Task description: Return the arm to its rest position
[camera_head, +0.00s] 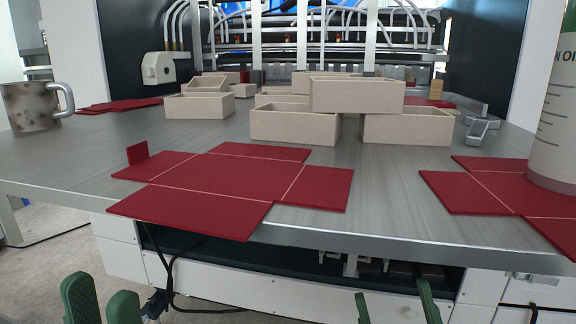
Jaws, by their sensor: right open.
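My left gripper (101,300) shows at the bottom left as two green fingertips with a gap between them, open and empty. My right gripper (394,300) shows at the bottom, right of the middle, as two green fingers spread apart, open and empty. Both are in front of the table (385,190), low in the view and apart from everything on the tabletop. The arms behind the fingers are outside the view.
A flat red box blank (235,177) overhangs the table's front edge. Another red blank (480,190) lies right, under a large white bottle (555,120). Several beige boxes (295,125) are stacked behind. A speckled mug (30,107) stands left.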

